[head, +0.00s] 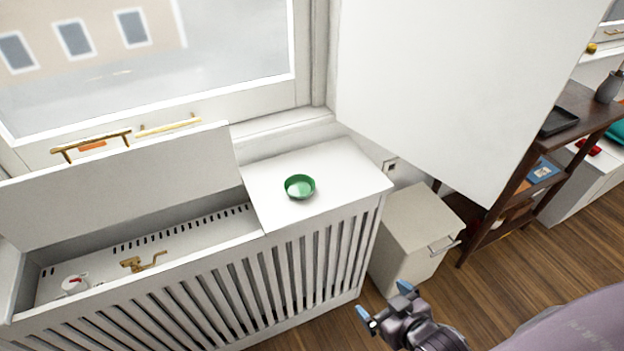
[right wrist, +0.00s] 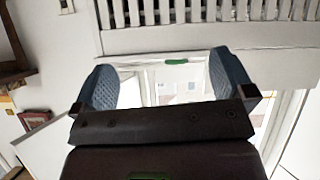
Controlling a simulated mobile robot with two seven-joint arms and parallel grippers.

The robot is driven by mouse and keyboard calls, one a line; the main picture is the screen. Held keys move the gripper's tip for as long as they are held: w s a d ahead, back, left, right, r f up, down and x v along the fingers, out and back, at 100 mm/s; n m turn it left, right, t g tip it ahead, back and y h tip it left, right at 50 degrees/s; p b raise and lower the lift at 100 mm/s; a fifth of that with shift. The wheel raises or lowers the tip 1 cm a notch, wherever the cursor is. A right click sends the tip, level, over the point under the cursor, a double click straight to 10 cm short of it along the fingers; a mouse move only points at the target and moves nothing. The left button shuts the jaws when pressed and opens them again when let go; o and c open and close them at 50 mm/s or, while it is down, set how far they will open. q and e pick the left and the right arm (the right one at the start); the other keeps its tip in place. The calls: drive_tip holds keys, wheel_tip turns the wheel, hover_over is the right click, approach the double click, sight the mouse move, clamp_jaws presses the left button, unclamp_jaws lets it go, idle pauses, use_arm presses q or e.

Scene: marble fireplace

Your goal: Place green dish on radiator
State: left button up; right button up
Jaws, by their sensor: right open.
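The green dish (head: 300,187) is a small round bowl standing upright on the closed right part of the white radiator cover's top (head: 338,172). In the right wrist view, a green strip (right wrist: 184,62) between the fingers looks like the dish seen edge-on. My right gripper (head: 383,302) is open and empty in front of the radiator cover, lower right of the dish and well apart from it. The right wrist view shows its two blue finger pads (right wrist: 165,85) spread wide. My left gripper is not in view.
The cover's left lid (head: 115,190) stands raised, showing a brass valve (head: 143,261) and a white knob (head: 75,285) inside. A white cabinet (head: 415,235) stands right of the radiator, under a large white panel (head: 450,85). A dark wooden shelf (head: 530,155) is farther right. Wooden floor is clear at lower right.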

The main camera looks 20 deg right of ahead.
drive_tip(key=w+a+r+n+g+y, duration=0.15)
drive_tip(key=w+a+r+n, duration=0.45)
drive_tip(key=w, duration=0.6)
drive_tip(key=w+a+r+n+y, duration=0.25)
drive_tip(key=w+a+r, duration=0.35)
drive_tip(key=w+r, duration=0.5)
drive_tip(key=w+a+r+n+g+y, duration=0.1)
drive_tip(key=w+a+r+n, duration=0.45)
drive_tip(key=w, duration=0.85)
drive_tip(key=n+g+h, duration=0.5)
drive_tip(key=n+g, duration=0.3)
drive_tip(key=g, duration=0.1)
approach(300, 189)
drive_tip(key=shift+s+a+f+b, duration=0.15)
drive_tip(key=shift+f+b, duration=0.1)
drive_tip(key=shift+f, duration=0.35)
drive_tip(key=shift+s+f+b, duration=0.1)
drive_tip(key=shift+f+b, duration=0.1)
drive_tip(key=shift+f, duration=1.1)
drive_tip(key=f, duration=0.2)
drive_tip(key=f+b, duration=0.1)
drive_tip(key=f, duration=0.1)
drive_tip(key=shift+w+f, duration=0.2)
drive_tip(key=shift+w, duration=0.05)
